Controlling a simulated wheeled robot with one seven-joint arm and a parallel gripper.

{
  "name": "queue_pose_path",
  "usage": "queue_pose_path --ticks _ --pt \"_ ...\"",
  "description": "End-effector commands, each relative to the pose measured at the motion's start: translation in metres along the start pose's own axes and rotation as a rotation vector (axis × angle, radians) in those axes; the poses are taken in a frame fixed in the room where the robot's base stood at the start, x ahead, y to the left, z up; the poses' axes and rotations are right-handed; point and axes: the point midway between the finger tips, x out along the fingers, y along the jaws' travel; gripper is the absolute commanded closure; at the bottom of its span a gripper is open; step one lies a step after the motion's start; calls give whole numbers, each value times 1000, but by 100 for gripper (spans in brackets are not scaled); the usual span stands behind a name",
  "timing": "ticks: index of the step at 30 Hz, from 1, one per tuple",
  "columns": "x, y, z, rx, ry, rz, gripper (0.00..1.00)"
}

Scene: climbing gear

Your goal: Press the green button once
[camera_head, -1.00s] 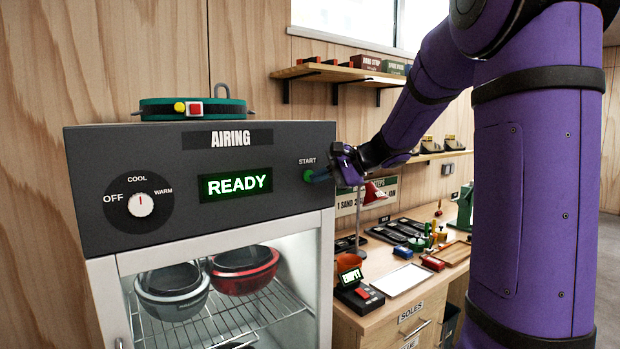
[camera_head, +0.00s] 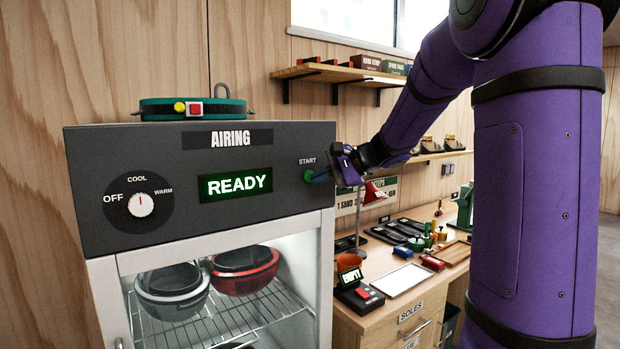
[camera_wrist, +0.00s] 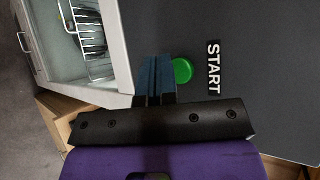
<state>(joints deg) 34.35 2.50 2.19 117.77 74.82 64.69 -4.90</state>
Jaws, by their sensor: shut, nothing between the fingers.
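The green button (camera_head: 309,176) is on the dark front panel of the airing cabinet (camera_head: 120,235), below the word START. It also shows in the wrist view (camera_wrist: 182,71), just right of my fingertips. My gripper (camera_head: 322,176) is shut and empty, with its blue fingers pointing at the panel. In the wrist view the fingers (camera_wrist: 155,66) are together and partly overlap the button's left edge. I cannot tell whether the fingertips touch the button. The cabinet's display (camera_head: 236,185) reads READY in green.
A dial (camera_head: 141,205) sits left on the panel. Bowl-like items (camera_head: 172,292) are on the wire rack inside the cabinet. A green strap-like object (camera_head: 193,109) lies on top. A workbench (camera_head: 400,320) with tools and a small EMPTY display stands to the right.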

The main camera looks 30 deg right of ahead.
Motion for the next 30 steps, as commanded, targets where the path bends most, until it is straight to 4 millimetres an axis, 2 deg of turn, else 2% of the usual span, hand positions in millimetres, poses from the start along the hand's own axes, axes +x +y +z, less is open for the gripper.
queue_pose_path --ticks 30 --pt "8 -6 -5 0 0 0 100"
